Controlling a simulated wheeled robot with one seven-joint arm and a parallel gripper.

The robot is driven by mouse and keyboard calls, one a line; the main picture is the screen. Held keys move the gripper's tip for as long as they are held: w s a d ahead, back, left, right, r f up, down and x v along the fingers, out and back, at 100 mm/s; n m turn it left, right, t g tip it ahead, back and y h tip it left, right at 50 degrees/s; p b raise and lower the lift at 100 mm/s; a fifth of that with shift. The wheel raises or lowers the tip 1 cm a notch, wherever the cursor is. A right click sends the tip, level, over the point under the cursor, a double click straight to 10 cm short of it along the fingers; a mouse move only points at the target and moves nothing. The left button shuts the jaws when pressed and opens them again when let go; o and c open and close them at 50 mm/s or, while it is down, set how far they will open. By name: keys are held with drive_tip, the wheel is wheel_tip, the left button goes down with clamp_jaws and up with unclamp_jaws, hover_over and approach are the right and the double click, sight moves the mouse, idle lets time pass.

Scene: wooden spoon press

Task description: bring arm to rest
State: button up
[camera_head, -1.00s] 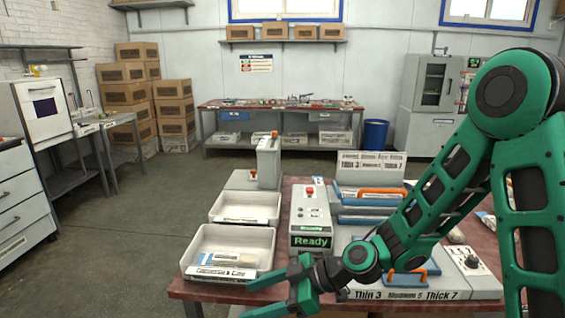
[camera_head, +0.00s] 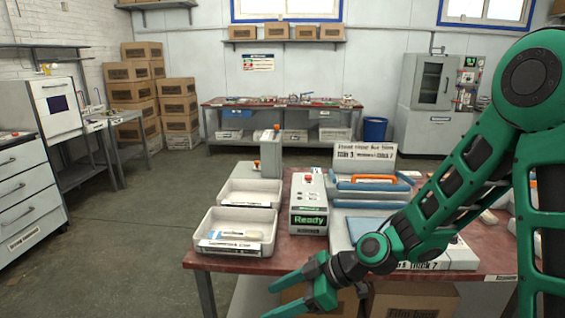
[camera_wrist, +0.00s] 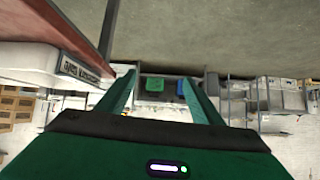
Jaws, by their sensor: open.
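My green arm reaches in from the right side of the head view. My gripper (camera_head: 297,296) hangs in front of the red bench's near edge, left of and below the wrist. It is open and empty. In the wrist view its two fingers (camera_wrist: 158,92) stand apart with nothing between them. The arm hides part of the press equipment on the bench.
The red bench (camera_head: 225,264) carries two white trays (camera_head: 262,246), a box reading "Ready" (camera_head: 309,205) and blue moulds with orange handles (camera_head: 368,181). Cardboard boxes (camera_head: 408,299) sit beneath the bench. The floor at the left (camera_head: 130,235) is clear.

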drive_tip(key=s+d+r+m+h, duration=0.1)
drive_tip(key=d+m+h, duration=0.35)
drive_tip(key=d, duration=0.85)
drive_tip(key=s+d+r+m+h, duration=0.15)
drive_tip(key=d+m+h, duration=0.3)
drive_tip(key=d, duration=0.85)
drive_tip(key=s+d+r+m, duration=0.3)
drive_tip(key=s+d+m, duration=0.3)
drive_tip(key=s+d, duration=0.2)
drive_tip(key=s+d+r+m+g+h, duration=0.1)
drive_tip(key=s+d+r+m, duration=0.2)
drive_tip(key=s+d+m, duration=0.4)
drive_tip(key=shift+s+d+r+m, duration=0.35)
drive_tip(key=shift+s+d, duration=0.1)
drive_tip(key=shift+s, duration=0.8)
